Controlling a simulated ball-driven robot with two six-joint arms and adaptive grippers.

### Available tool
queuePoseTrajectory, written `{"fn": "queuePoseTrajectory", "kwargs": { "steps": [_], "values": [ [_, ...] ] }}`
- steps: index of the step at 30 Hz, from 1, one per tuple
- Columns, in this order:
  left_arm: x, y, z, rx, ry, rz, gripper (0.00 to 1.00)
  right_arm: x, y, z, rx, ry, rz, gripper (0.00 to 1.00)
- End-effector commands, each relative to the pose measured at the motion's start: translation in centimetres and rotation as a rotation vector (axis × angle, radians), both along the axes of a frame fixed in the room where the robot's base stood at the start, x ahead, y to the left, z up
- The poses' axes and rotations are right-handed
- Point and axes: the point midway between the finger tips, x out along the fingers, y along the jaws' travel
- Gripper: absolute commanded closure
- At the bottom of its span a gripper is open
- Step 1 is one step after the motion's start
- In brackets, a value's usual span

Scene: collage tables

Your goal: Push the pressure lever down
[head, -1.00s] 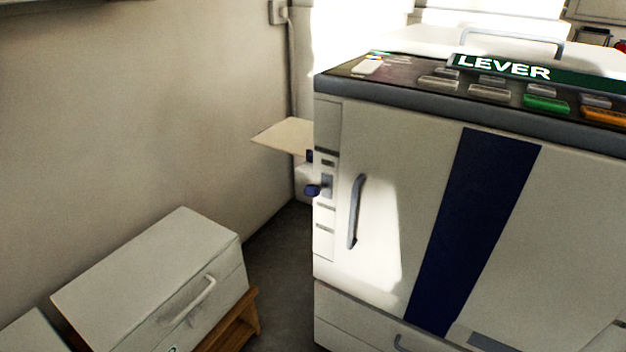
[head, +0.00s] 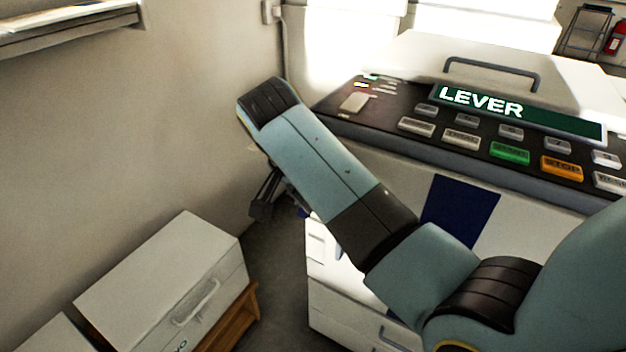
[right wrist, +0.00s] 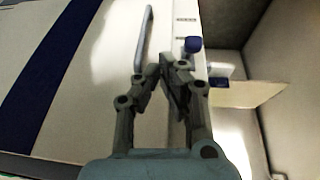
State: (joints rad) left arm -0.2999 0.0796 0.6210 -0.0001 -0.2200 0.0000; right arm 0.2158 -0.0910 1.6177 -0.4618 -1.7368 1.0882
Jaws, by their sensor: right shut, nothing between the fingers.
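The machine (head: 345,265) is a white cabinet with a sloped control panel, and its display reads "LEVER". A blue knob (right wrist: 193,44), which looks like the lever's end, sticks out at the edge of its side in the right wrist view. In the head view my arm hides most of that side. My right gripper (head: 264,205) hangs beside the machine's left side. In the right wrist view this gripper (right wrist: 162,66) is shut and empty, with its fingertips near the blue knob and apart from it in the picture. My left gripper is not in view.
A pale flat tray (right wrist: 245,94) juts from the machine's side, with a second blue part (right wrist: 214,83) near it. A grey handle (right wrist: 143,38) is on the front door. A white drawer box (head: 160,275) on a wooden base stands lower left. A narrow floor gap separates them.

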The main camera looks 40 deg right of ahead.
Motion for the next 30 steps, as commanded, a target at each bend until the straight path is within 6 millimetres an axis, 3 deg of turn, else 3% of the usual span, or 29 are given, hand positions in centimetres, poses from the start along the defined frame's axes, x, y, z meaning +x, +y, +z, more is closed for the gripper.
{"fn": "queuePoseTrajectory", "kwargs": {
  "steps": [1, 5, 16, 23, 30],
  "values": [
    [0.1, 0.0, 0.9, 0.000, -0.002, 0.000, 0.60, 1.3, 0.3, 2.3, 0.005, -0.036, 0.000, 1.00],
    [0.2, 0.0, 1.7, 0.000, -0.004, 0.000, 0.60, 3.1, 0.7, 4.8, 0.014, -0.076, 0.004, 1.00],
    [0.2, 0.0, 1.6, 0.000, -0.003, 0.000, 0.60, 3.5, 0.7, 5.1, 0.014, -0.086, 0.006, 1.00],
    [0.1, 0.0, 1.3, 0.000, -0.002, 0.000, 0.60, 3.7, 0.1, 3.4, 0.011, -0.083, 0.006, 1.00],
    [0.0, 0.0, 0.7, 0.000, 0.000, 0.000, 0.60, 4.3, -1.4, -0.7, 0.012, -0.082, 0.006, 1.00]
  ]
}}
